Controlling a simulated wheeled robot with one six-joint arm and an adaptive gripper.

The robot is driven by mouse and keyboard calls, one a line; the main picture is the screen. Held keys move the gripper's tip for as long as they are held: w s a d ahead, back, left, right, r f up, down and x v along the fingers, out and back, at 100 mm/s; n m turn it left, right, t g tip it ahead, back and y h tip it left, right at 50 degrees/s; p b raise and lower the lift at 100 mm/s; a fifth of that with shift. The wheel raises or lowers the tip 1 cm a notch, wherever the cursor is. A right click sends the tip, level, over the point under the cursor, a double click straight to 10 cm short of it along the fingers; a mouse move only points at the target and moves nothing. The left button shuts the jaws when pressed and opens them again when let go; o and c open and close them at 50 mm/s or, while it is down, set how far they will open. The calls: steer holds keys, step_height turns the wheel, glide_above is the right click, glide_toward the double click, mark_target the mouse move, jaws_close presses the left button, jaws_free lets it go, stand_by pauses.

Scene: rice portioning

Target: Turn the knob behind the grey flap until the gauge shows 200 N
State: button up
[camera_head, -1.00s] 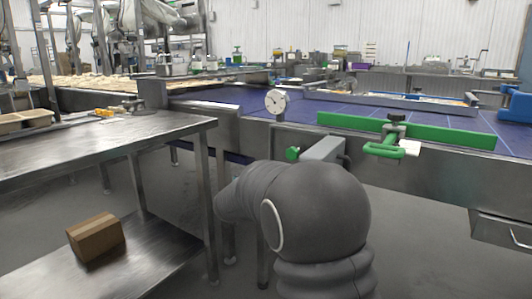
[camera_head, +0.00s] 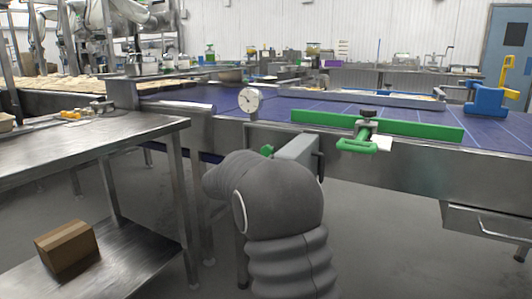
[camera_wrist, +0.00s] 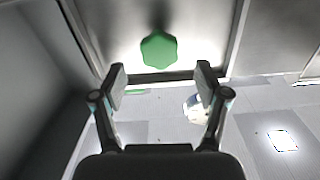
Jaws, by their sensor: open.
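The green knob (camera_wrist: 158,50) shows at the top centre of the wrist view, in front of a pale metal face. My gripper (camera_wrist: 161,68) is open and empty. Its two fingers stand apart, one to each side below the knob, and do not visibly touch it. In the head view only a bit of the green knob (camera_head: 267,150) shows above my arm, beside the grey flap (camera_head: 299,147). The gripper is hidden there behind my arm. The round white gauge (camera_head: 250,100) stands above, at the conveyor's edge. Its dial is too small to read.
A steel table (camera_head: 80,148) stands at the left, with a cardboard box (camera_head: 67,247) on its lower shelf. The blue conveyor (camera_head: 330,106) runs behind, with a green bar (camera_head: 420,129) and a green clamp handle (camera_head: 358,146) at right. Floor is clear at right front.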

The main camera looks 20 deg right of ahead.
mark_target(266, 152)
steer(key=x, duration=0.5)
steer(key=shift+w+d, duration=0.15)
steer(key=shift+d, duration=0.1)
steer(key=c, duration=1.2)
steer(key=shift+o, duration=0.2)
steer(key=shift+a, duration=0.25)
steer(key=shift+d, duration=0.15)
